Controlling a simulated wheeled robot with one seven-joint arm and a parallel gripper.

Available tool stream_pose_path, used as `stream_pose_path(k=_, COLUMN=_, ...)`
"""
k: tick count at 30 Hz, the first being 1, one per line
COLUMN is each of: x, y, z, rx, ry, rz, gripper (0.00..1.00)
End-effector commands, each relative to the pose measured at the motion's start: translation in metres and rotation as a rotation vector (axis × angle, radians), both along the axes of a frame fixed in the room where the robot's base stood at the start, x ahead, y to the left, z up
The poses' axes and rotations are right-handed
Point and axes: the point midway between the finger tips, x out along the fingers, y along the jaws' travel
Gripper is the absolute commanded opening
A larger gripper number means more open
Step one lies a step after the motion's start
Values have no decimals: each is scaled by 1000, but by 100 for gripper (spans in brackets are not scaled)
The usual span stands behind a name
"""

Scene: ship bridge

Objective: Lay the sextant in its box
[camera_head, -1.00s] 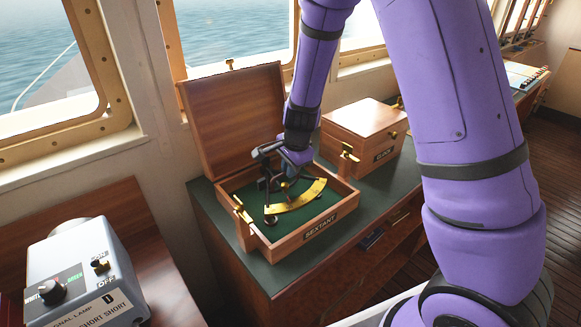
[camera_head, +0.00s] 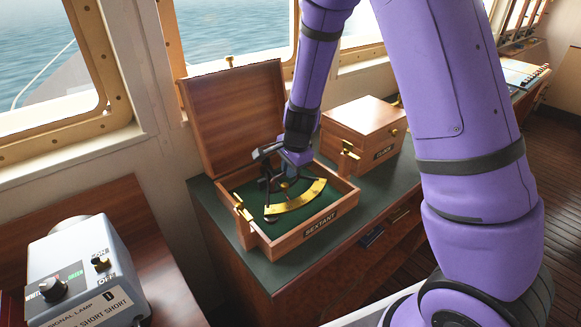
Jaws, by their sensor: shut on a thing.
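The sextant (camera_head: 300,198), with a brass arc and dark frame, is inside the open wooden box labelled SEXTANT (camera_head: 318,231). Its arc faces the front of the box, over the green lining (camera_head: 245,190). I cannot tell whether it touches the lining. My gripper (camera_head: 284,168) reaches down into the box from above and is shut on the sextant's upper dark part. The fingertips are partly hidden by the sextant and my own wrist. The box lid (camera_head: 235,115) stands open at the back.
A closed wooden box labelled CLOCK (camera_head: 365,128) stands right of the sextant box on the green cabinet top (camera_head: 212,215). A grey signal lamp control (camera_head: 85,275) is at the lower left. Windows line the back wall.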

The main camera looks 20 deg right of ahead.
Motion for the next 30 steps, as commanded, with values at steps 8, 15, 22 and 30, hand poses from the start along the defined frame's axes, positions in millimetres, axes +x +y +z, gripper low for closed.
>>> stream_pose_path(k=8, x=1, y=0, z=1, rx=0, ry=-2, rz=0, gripper=0)
stream_pose_path(k=15, x=1, y=0, z=-1, rx=0, ry=-2, rz=0, gripper=0)
stream_pose_path(k=22, x=1, y=0, z=-4, rx=0, ry=-3, rz=0, gripper=0)
stream_pose_path(k=30, x=0, y=0, z=-5, rx=0, ry=-3, rz=1, gripper=0)
